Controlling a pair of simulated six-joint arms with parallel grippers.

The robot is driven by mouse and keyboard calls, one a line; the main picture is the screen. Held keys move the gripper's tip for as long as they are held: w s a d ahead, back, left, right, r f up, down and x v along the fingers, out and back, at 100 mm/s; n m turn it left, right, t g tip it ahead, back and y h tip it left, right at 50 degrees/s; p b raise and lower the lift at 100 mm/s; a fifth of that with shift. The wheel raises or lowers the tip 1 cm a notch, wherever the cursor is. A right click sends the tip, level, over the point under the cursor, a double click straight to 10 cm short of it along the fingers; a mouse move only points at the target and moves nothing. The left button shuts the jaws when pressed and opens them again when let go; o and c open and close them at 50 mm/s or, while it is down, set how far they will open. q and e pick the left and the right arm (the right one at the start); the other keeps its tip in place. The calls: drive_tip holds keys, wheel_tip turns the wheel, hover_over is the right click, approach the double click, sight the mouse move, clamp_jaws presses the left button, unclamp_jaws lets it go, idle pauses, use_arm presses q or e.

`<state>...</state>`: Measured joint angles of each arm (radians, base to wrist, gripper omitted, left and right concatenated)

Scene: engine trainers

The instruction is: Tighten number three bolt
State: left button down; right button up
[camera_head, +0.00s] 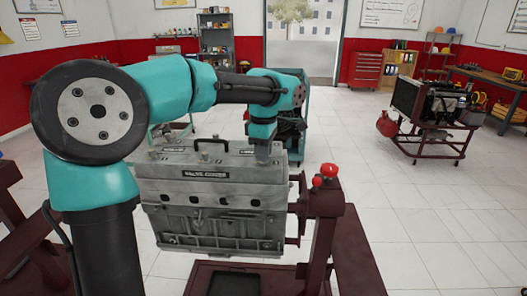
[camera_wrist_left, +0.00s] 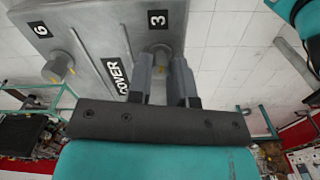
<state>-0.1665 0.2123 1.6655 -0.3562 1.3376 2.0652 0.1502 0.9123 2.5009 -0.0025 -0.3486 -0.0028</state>
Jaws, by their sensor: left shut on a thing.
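The grey valve cover (camera_head: 215,172) sits on top of the engine block (camera_head: 215,222) in the head view. The number three bolt (camera_wrist_left: 161,54) shows in the left wrist view beside the black label "3" (camera_wrist_left: 158,19). My left gripper (camera_wrist_left: 163,66) has its two fingers on either side of this bolt and is shut on it. In the head view my left gripper (camera_head: 262,152) points down at the right end of the cover, and the bolt there is hidden. Another bolt (camera_wrist_left: 60,68) stands by the label "6" (camera_wrist_left: 41,29). My right gripper is not in view.
The engine hangs on a dark red stand (camera_head: 325,222) with red knobs (camera_head: 328,171). A black handle (camera_head: 213,143) rises from the cover's top. A teal cart (camera_head: 293,135) is behind. Another engine on a trolley (camera_head: 432,110) stands to the right, with open tiled floor between.

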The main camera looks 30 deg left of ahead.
use_arm(q)
drive_tip(key=m, duration=1.3)
drive_tip(key=shift+m, duration=0.3)
drive_tip(key=m, duration=0.3)
drive_tip(key=shift+m, duration=0.3)
drive_tip(key=m, duration=0.3)
drive_tip(key=shift+m, duration=0.3)
drive_tip(key=m, duration=0.4)
drive_tip(key=shift+m, duration=0.3)
drive_tip(key=m, duration=0.4)
drive_tip(key=shift+m, duration=1.9)
